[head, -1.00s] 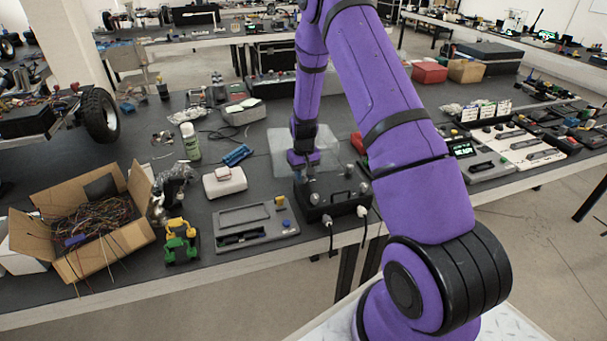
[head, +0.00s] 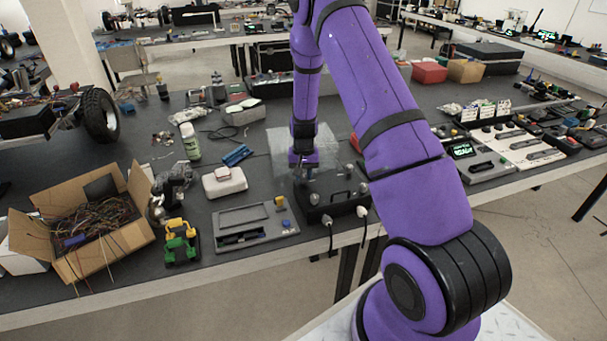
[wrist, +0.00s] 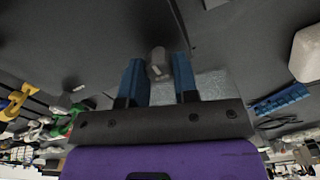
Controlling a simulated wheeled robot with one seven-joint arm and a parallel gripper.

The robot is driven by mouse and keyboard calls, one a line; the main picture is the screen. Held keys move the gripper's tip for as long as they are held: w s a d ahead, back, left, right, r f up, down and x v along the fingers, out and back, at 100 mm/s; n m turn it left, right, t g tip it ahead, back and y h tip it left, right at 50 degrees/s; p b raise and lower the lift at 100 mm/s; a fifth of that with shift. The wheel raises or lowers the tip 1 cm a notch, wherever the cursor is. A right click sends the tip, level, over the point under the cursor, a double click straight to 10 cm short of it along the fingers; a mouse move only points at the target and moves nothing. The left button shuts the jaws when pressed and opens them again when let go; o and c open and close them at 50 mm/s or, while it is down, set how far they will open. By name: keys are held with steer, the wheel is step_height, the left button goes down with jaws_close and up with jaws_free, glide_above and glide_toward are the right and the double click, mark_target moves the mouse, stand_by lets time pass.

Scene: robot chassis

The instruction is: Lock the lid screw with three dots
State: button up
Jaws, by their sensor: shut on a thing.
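A black box (head: 335,208) with several grey knobs on top stands at the front edge of the dark table in the head view. A see-through sheet, seemingly its lid (head: 283,140), stands behind it. My gripper (wrist: 157,66) points down above the box's back left part, with its blue fingers shut on a small grey screw-like piece (wrist: 158,62). My arm and gripper hide part of the lid and the box's back left corner in the head view. Dots on the screws are too small to make out.
A grey panel (head: 255,222) lies left of the box, and a white case (head: 225,182) and a blue part (head: 237,155) lie behind that. A cardboard box (head: 120,240) of wires is at the far left. Two cables hang from the black box's front.

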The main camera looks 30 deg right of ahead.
mark_target(303, 175)
steer(key=o, duration=0.9)
steer(key=shift+r, duration=0.1)
step_height(303, 175, up, 11)
steer(key=shift+f, duration=0.2)
